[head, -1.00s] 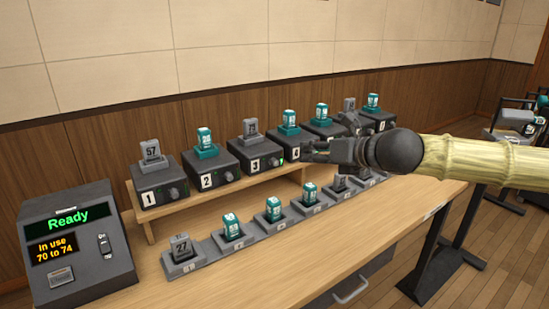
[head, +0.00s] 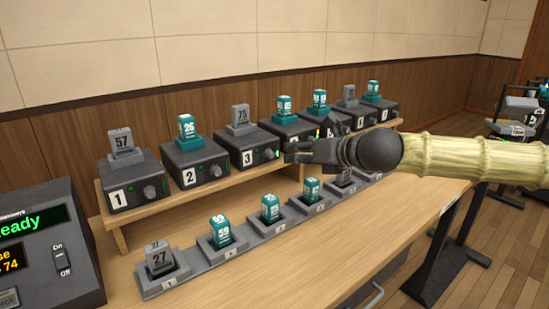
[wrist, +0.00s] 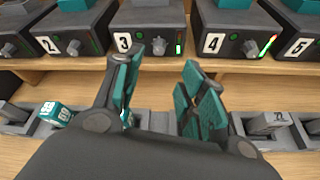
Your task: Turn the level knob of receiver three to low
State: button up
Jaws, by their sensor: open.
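Receiver three (head: 240,141) is a dark box marked 3 on the raised wooden shelf, with a grey pack numbered 75 on top. Its level knob (wrist: 158,46) shows on the front face in the wrist view, right of the number. A lit green bar stands just right of the knob. My gripper (wrist: 163,62) is open and empty, one teal-padded finger either side of the knob in the picture, with the tips short of the face. In the head view my gripper (head: 291,152) is just right of receiver three's front, overlapping receiver four.
Receiver two (wrist: 70,35) and receiver four (wrist: 230,35) flank it closely, each with its own knob. A row of charging slots (head: 230,251) with several packs lies below on the table. A control console (head: 45,260) stands at the left.

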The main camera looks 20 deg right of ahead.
aim_at(272, 154)
jog(key=b+x, duration=0.2)
jog(key=x, duration=0.8)
grip_shut()
